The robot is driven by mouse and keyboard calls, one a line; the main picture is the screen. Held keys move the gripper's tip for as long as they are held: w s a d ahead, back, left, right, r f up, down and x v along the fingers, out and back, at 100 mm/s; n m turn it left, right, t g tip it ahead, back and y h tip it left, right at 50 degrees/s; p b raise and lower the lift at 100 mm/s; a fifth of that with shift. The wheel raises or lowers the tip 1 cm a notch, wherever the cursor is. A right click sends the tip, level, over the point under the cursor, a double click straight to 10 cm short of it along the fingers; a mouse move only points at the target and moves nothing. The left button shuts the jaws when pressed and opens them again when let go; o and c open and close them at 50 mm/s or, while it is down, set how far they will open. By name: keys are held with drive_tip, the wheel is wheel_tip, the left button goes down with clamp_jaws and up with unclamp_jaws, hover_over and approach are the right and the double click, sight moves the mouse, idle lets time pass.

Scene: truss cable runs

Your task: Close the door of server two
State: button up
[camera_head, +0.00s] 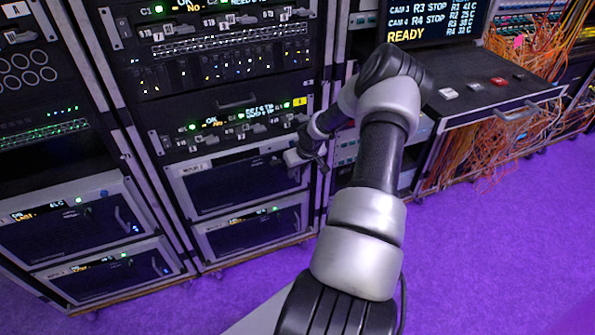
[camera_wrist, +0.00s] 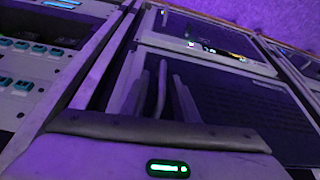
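The middle rack holds two stacked server units with dark doors in pale frames, an upper door (camera_head: 235,182) and a lower door (camera_head: 254,233). In the wrist view the upper door (camera_wrist: 245,105) fills the right side. Slim upright bars show at my gripper (camera_wrist: 163,98); one may be the door handle between the fingers. I cannot tell whether the fingers touch it. Both doors look flush or nearly so.
The left rack has two similar units (camera_head: 70,225). A console desk (camera_head: 490,95) with buttons stands at the right, with orange cables (camera_head: 475,150) hanging below. The purple floor (camera_head: 490,250) in front is clear.

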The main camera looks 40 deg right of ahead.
drive_tip(key=p+v, duration=0.5)
drive_tip(key=v, duration=1.2)
drive_tip(key=shift+r, duration=0.2)
drive_tip(key=shift+s, duration=0.1)
